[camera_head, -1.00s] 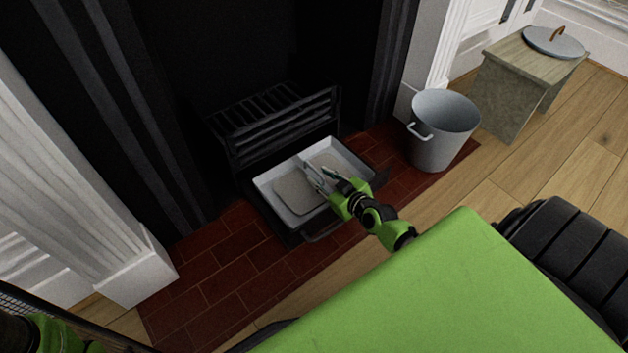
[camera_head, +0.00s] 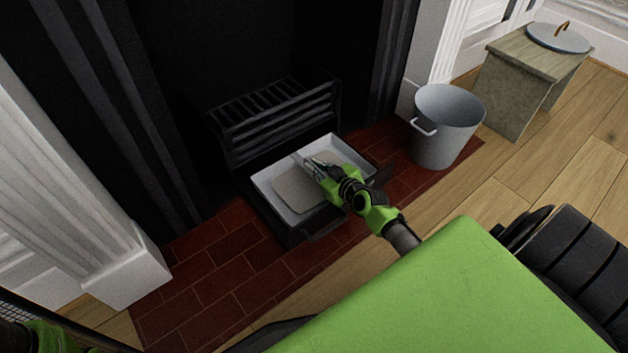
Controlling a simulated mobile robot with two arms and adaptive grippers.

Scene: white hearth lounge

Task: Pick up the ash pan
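The ash pan (camera_head: 268,184) is a shallow light-grey rectangular tray with a flat layer of grey-beige ash (camera_head: 292,190) in it. It sits in a black frame at the foot of the fire grate. My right gripper (camera_head: 309,164) is over the middle of the pan, pointing toward its far side. Its fingers look close together, but whether they grip anything is too small to tell. The gripper and wrist hide part of the pan's near right side. My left gripper is not seen; only a green part of my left arm shows at the bottom left corner.
The black grate (camera_head: 277,118) stands right behind the pan. A grey metal bucket (camera_head: 445,127) stands to the right on the red brick hearth (camera_head: 215,265). A small stone-like stand (camera_head: 520,85) bears a grey lid (camera_head: 559,38) with a brown handle. White pillars flank the fireplace.

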